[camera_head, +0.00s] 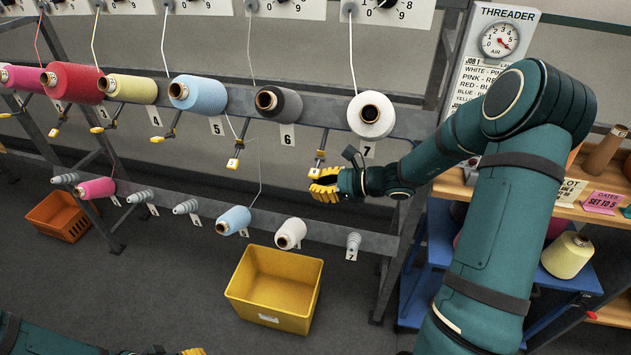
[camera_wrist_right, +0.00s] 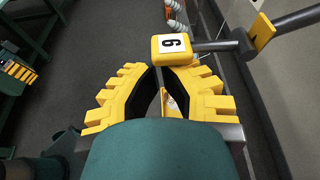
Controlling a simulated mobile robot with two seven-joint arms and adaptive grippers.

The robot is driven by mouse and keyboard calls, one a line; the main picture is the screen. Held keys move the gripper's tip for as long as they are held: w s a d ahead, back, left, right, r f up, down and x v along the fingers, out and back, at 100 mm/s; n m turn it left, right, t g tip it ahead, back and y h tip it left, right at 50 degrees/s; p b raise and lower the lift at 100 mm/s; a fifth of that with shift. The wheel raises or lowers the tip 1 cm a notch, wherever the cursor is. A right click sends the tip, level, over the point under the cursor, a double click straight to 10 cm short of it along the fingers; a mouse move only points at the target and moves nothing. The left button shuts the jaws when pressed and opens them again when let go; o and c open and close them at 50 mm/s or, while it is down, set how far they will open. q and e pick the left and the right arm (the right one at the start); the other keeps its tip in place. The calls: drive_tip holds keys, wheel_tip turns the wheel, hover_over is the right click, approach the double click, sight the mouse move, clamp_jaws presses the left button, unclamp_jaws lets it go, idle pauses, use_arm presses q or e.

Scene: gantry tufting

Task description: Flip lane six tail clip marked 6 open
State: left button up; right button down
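The lane six tail clip (camera_head: 319,165) is a small yellow block hanging below the rail, between the grey and white cones. In the right wrist view the clip (camera_wrist_right: 170,46) shows its white 6 label just beyond my fingertips, on a grey rod. My right gripper (camera_head: 322,190) is just below the clip; whether it touches is unclear. In the wrist view, the fingers of my right gripper (camera_wrist_right: 158,70) come nearly together at the tips, with nothing seen held. Only a yellow bit of my left gripper (camera_head: 192,352) shows at the bottom edge, so its opening is hidden.
Several other yellow clips, such as one (camera_head: 233,162) to the left, hang along the rail (camera_head: 322,113). A lower rail (camera_head: 330,238) holds small spools. A yellow bin (camera_head: 268,308) stands on the floor below. A shelf cart (camera_head: 440,240) is at right.

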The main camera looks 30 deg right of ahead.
drive_tip(key=shift+s+a+r, duration=0.1)
drive_tip(key=shift+s+r, duration=0.05)
drive_tip(key=shift+r, duration=0.4)
drive_tip(key=shift+r+p, duration=0.6)
drive_tip(key=shift+r, duration=0.15)
